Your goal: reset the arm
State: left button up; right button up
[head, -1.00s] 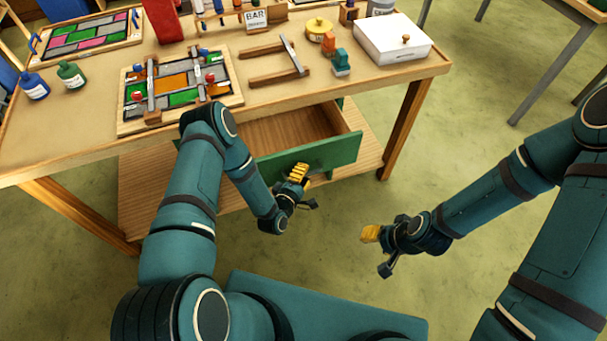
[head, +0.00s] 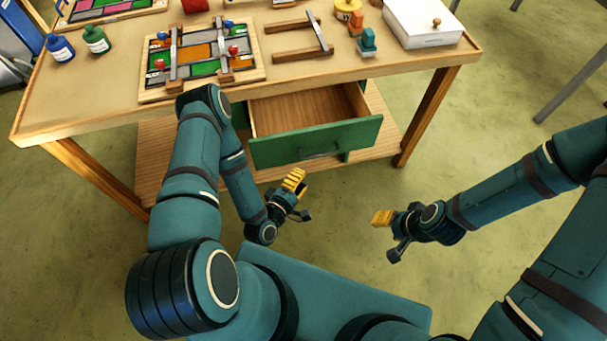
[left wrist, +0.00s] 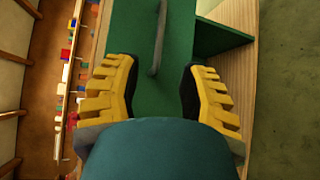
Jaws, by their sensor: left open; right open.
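My left gripper (head: 298,194) is open and empty, low in front of the workbench and just below the drawer. In the left wrist view its yellow ribbed fingers (left wrist: 160,95) stand wide apart, with the green drawer front and its handle (left wrist: 158,40) beyond them. My right gripper (head: 386,232) hangs over the floor to the right, well apart from the bench and with nothing seen in it. In the head view its fingers overlap, so the gap between them is hard to see. The green drawer (head: 316,143) is pulled out and its visible inside is bare.
The workbench (head: 110,118) carries a leaded panel (head: 198,56) in a wooden frame, a wooden jig (head: 300,42), a white box (head: 424,24), and blue (head: 60,47) and green (head: 96,39) bottles. A shelf (head: 150,160) lies under the bench. The floor (head: 345,205) between the grippers is clear.

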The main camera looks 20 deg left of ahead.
dwell(0.5)
pick_arm(q)
jog(key=s+d+r+m+g, duration=0.6)
jog(key=s+m+g, duration=0.1)
jog(key=m+g, duration=0.7)
jog(key=shift+s+d+r+m, duration=0.3)
jog(key=shift+s+d+m, duration=0.1)
jog(key=shift+m, duration=0.3)
jog(key=shift+h, duration=0.3)
